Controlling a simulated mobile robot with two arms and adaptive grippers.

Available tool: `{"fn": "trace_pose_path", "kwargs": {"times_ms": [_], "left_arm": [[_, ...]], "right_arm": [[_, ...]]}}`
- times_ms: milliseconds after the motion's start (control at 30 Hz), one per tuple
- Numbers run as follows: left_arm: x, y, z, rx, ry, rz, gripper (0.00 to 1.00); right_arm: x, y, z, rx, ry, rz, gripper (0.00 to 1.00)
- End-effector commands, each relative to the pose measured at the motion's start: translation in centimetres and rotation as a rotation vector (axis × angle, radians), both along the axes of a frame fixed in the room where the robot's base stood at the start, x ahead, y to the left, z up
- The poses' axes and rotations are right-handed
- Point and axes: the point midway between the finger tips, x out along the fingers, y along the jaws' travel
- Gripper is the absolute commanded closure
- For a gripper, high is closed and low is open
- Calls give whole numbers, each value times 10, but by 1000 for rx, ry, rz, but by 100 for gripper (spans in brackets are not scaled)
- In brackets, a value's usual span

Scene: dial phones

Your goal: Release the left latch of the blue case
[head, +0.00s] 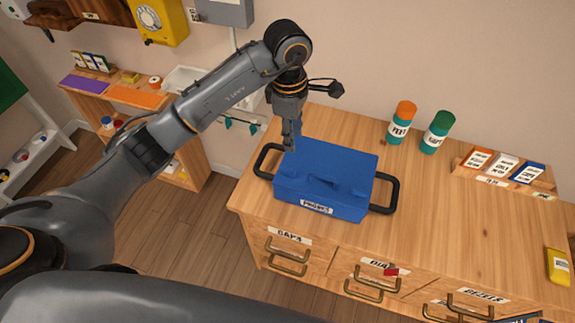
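The blue case (335,165) sits closed on the wooden counter, with a pale label on its front and black loop handles on its left and right sides. A raised blue part shows near the front of its lid. I cannot make out the left latch clearly. My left gripper (291,141) points down at the back left corner of the case, its fingertips close to the lid edge. I cannot tell whether they touch it or how far apart they are. My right gripper is not in view.
Two labelled canisters, one orange-topped (404,111) and one green-topped (441,121), stand behind the case to the right. A wooden rack (506,179) of small boxes is farther right. The counter (450,225) right of the case is clear. Drawers with metal handles are below.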

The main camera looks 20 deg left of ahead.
Motion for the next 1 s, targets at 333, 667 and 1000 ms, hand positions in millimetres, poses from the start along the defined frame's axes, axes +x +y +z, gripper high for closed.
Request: {"fn": "trace_pose_path", "kwargs": {"times_ms": [333,667,1000], "left_arm": [[0,13,-33,59,12,8,66],[0,13,-102,57,11,8,66],[1,13,-134,56,6,6,66]], "right_arm": [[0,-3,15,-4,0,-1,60],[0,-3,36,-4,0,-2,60],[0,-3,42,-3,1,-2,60]]}}
